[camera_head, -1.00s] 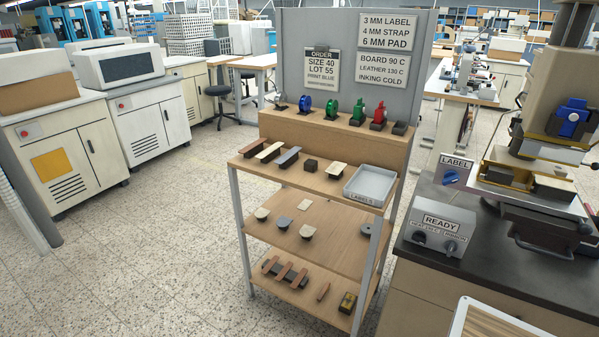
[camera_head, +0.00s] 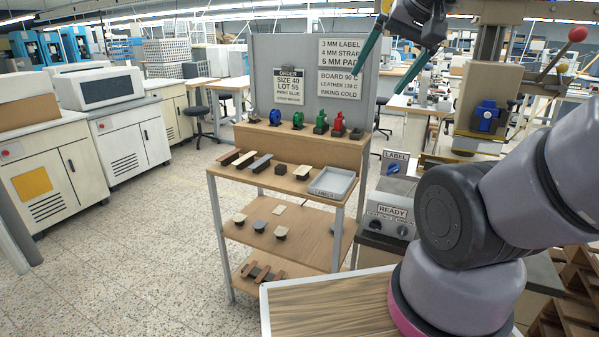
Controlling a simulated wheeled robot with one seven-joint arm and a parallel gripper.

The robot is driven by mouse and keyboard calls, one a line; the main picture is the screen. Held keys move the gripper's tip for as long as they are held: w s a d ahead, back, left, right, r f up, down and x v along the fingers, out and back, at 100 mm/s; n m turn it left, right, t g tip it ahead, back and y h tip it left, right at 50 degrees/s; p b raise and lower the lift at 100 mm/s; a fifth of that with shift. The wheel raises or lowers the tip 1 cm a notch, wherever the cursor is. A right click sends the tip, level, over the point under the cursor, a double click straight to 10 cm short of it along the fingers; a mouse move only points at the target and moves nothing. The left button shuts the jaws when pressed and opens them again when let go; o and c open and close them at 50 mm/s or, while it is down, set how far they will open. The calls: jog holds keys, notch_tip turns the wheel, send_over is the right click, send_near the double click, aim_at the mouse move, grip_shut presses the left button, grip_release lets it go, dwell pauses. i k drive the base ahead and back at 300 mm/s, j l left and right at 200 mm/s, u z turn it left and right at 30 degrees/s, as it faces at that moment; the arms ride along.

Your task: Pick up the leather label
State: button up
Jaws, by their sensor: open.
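No piece is clearly marked as the leather label. A grey tray marked LABELS (camera_head: 332,184) stands at that board's right end and looks empty. My gripper (camera_head: 381,76) is at the top, right of centre. Its teal fingers are spread apart with nothing between them, and it appears high above the rack.
Coloured stamp tools (camera_head: 320,122) stand on the raised ledge behind. The middle shelf (camera_head: 300,240) holds several small pads. A press (camera_head: 487,118) and a READY control box (camera_head: 390,212) are at the right, partly behind my arm. Signs hang on the back panel (camera_head: 262,60).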

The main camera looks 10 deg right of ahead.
aim_at(302, 170)
jog(key=z, duration=0.2)
jog(key=i+j+z, duration=0.1)
jog(key=j+z, duration=0.7)
jog(key=j, duration=1)
jog(key=j+z, duration=0.1)
jog(key=j, duration=1.05)
jog(key=k+j+z, duration=0.15)
jog(key=j, duration=0.95)
